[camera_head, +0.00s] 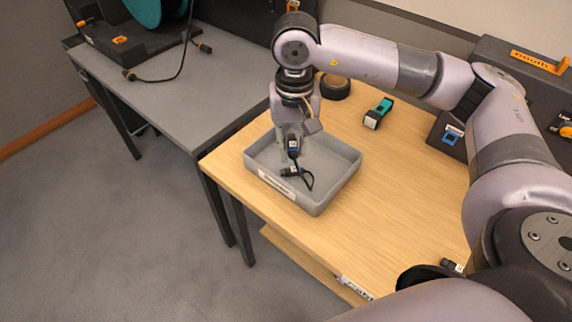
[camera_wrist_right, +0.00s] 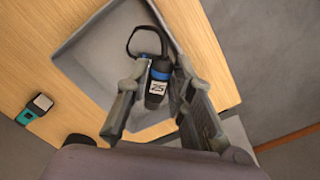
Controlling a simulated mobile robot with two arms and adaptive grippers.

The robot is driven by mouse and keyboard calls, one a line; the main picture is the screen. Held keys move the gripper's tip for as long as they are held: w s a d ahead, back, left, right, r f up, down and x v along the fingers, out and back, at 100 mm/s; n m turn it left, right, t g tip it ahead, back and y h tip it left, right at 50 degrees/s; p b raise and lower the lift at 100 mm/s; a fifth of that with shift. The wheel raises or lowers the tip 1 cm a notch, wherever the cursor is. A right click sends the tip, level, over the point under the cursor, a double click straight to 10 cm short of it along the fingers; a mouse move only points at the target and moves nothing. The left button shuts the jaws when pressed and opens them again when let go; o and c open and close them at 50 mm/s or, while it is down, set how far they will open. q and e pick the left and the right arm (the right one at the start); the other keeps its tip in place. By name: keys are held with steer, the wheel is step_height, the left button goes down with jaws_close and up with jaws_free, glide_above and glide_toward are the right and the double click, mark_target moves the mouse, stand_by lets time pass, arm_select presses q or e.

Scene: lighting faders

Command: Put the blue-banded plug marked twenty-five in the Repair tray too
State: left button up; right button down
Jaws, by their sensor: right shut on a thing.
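The blue-banded plug (camera_head: 293,149) is between the fingers of my right gripper (camera_head: 291,142). In the right wrist view the plug (camera_wrist_right: 158,84) shows a pale label reading 25, with a black cable looping from it. My right gripper (camera_wrist_right: 158,98) is shut on it. The grey tray (camera_head: 339,193) is below the gripper, with a white label on its front wall too small to read. A dark piece with blue (camera_head: 289,172) and a curved black cable show low in the tray. Whether the held plug touches the tray floor is unclear. My left gripper is not in view.
The tray stands at the left end of a wooden table (camera_head: 395,190). A teal-and-black device (camera_head: 378,113) and a dark roll (camera_head: 334,87) lie behind it. Dark cases stand at the right. A grey bench (camera_head: 190,85) with a cable stands at the left.

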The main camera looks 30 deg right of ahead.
steer(key=w+d+r+m+b, duration=0.2)
steer(key=w+d+r+m, duration=0.5)
steer(key=d+m, duration=0.15)
glide_above(309, 158)
step_height(309, 158, down, 15)
steer(key=shift+s+r+p, duration=0.1)
steer(key=shift+p, duration=0.3)
steer(key=shift+f, duration=0.95)
step_height(309, 158, down, 3)
steer(key=shift+f, duration=0.15)
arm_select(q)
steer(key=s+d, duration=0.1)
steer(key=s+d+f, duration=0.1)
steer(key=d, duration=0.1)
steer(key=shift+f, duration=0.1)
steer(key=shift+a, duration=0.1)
